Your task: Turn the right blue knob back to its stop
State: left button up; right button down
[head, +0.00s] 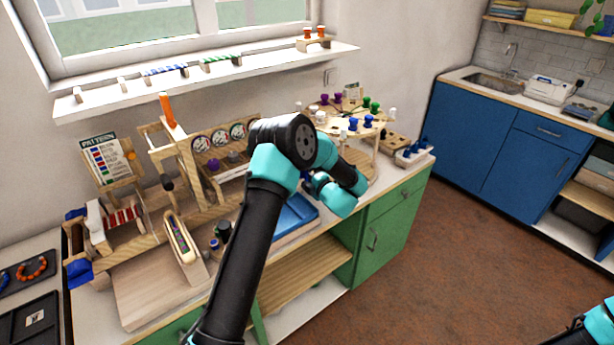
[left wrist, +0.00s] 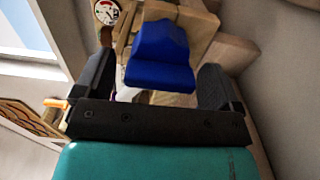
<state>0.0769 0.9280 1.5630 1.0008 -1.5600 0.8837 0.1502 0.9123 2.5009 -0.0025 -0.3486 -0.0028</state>
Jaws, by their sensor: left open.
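In the left wrist view, a blue knob (left wrist: 160,58) with a faceted top stands in front of a pale wooden block. My left gripper (left wrist: 158,74) is open, with one dark finger to each side of this knob. I cannot tell whether either finger touches it. In the head view, my left arm reaches over the bench, and its fingers and the knob are mostly hidden behind the arm. Two other blue knob-like pieces show at the bench's left end, one at the back (head: 75,213) and one in front (head: 78,272). My right gripper is out of view.
A wooden frame with round dials (head: 220,137) stands behind my left arm. A blue tray (head: 295,215) lies beside the arm. A raised wooden stand with coloured pegs (head: 345,122) is behind to the right. A window shelf (head: 200,75) runs above the bench.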

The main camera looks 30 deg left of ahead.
pick_arm(q)
jog(key=v, duration=1.7)
jog(key=shift+d, duration=0.25)
jog(key=shift+f, duration=0.1)
